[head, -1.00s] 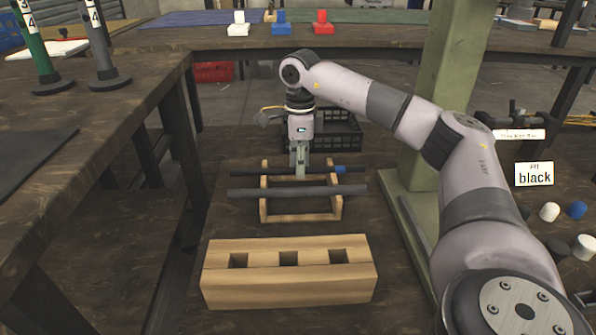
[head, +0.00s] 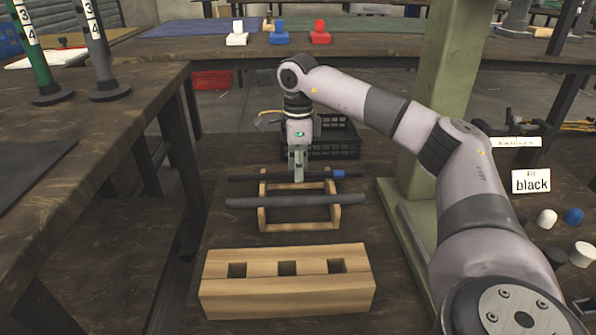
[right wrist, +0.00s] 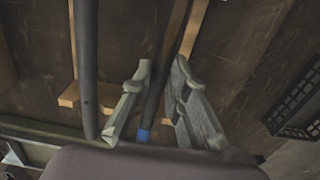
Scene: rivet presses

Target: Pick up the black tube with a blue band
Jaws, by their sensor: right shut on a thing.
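The black tube with a blue band (head: 262,178) lies level across the back of the wooden rack (head: 262,217); I cannot tell whether it touches the rack. Its blue band (head: 338,173) is near the right end. My right gripper (head: 298,178) points down and is shut on this tube, left of the band. In the right wrist view the tube (right wrist: 156,90) passes between the two fingers (right wrist: 155,100), with the blue band near them. A plain dark grey tube (head: 285,201) rests on the front of the rack. My left gripper is out of view.
A wooden block with square holes (head: 288,297) stands in front of the rack. A black crate (head: 335,140) is behind. A green post (head: 430,130) is to the right, with a "black" sign (head: 531,183) and several caps beyond. A higher table (head: 90,150) is at left.

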